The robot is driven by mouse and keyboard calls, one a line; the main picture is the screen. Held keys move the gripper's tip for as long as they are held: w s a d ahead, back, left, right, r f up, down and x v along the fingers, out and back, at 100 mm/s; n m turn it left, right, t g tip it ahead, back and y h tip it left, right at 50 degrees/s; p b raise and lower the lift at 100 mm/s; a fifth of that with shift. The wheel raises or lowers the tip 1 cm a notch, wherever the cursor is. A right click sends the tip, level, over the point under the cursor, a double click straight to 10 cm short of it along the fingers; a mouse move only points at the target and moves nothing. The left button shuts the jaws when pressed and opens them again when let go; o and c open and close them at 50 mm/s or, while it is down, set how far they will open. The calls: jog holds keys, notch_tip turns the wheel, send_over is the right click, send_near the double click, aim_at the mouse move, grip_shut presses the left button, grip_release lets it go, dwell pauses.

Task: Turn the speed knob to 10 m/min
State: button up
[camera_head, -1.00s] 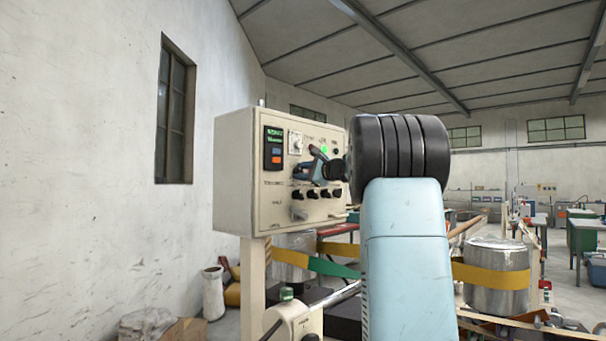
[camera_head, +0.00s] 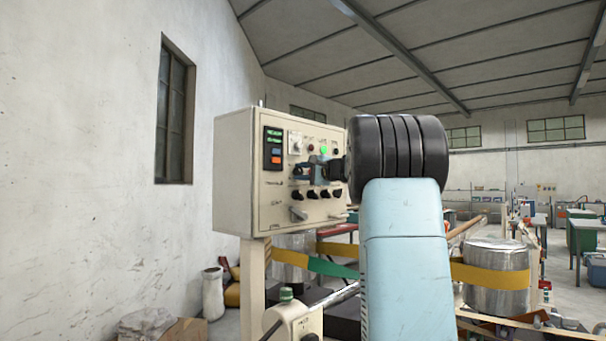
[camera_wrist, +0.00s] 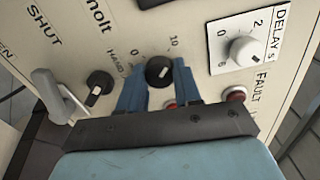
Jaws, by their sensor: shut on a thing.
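The control panel (camera_head: 240,190) is a cream box on a post, left of my arm in the head view. In the wrist view a black knob (camera_wrist: 158,70) with a white mark sits on a scale that shows 0 and 10; the small lettering beside it is hard to read. My gripper (camera_wrist: 157,80) is shut on this knob, with one blue finger on each side. The white mark's exact reading is unclear. In the head view my gripper (camera_head: 310,172) is at the panel's face and hides the knob.
A white DELAY dial (camera_wrist: 242,48) and a red FAULT lamp (camera_wrist: 236,94) are to the right in the wrist view. Another black knob (camera_wrist: 99,86) and a grey lever (camera_wrist: 52,95) are to the left. A green lamp (camera_head: 323,150) is lit above my gripper.

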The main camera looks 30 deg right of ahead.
jog(key=shift+w+a+f, duration=0.1)
jog(key=shift+f, duration=0.15)
jog(key=o, duration=0.8)
jog(key=shift+o, duration=1.2)
jog(key=shift+r, duration=0.1)
jog(key=v, duration=1.3)
jog(key=shift+s, duration=0.35)
